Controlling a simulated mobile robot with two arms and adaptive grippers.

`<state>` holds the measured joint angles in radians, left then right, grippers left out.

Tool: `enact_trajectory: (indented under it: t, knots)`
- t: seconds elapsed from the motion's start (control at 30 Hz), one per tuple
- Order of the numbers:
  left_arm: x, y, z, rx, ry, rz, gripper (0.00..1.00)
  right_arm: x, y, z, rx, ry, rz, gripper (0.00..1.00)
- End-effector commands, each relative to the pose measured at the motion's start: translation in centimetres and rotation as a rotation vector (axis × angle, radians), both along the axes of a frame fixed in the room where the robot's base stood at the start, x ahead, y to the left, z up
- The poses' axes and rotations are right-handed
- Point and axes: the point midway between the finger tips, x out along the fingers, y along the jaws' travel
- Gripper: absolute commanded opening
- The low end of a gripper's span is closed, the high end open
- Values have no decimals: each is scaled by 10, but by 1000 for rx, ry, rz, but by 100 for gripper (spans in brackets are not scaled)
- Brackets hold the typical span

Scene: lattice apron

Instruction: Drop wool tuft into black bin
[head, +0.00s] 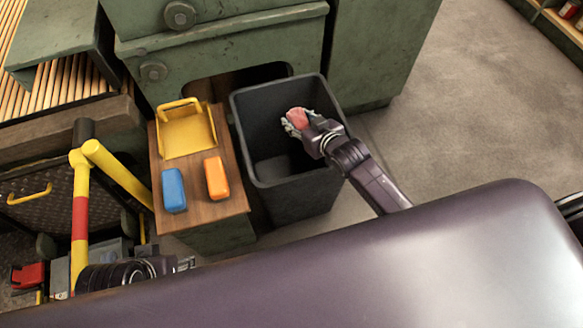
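The wool tuft (297,118) is a small reddish-pink lump at the fingers of my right gripper (295,122). The gripper's fingers are closed around it, and it appears over the open mouth of the black bin (262,181). The bin is tall, dark and upright on the floor, and the visible part of its inside looks empty. My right arm reaches in from the lower right across the bin's right rim. My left gripper (187,264) is at the lower left, low and partly hidden behind my own body; its finger state is unclear.
Left of the bin stands a wooden-topped stand (200,205) with a yellow tray (187,132), a blue block (174,190) and an orange block (216,178). A yellow and red rail (81,215) is further left. Green machinery (225,48) rises behind. Open floor lies right.

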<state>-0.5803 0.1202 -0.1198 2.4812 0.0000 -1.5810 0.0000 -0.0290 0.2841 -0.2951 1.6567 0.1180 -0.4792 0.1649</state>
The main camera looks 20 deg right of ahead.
Motion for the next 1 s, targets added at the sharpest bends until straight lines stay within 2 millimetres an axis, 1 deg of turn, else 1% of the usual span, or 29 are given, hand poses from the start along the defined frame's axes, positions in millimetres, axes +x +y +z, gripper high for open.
enact_trajectory:
  t: [0.03, 0.13, 0.43, 0.57, 0.67, 1.0]
  knots:
    - [0, 0, 0, 0, 0, 0, 40, 0, 0, 0, 0, 0, 0, 49]
    - [0, 0, 0, 0, 0, 0, 40, 0, 0, 0, 0, 0, 0, 59]
    - [0, 0, 0, 0, 0, 0, 40, -1, 0, 0, 0, 0, 0, 59]
    - [0, 0, 0, 0, 0, 0, 40, -9, -2, 4, 0, 0, 0, 59]
    - [0, 0, 0, 0, 0, 0, 40, -22, -5, 11, 0, 1, 1, 59]
    - [0, 0, 0, 0, 0, 0, 40, -79, -18, 42, 0, 2, 1, 59]
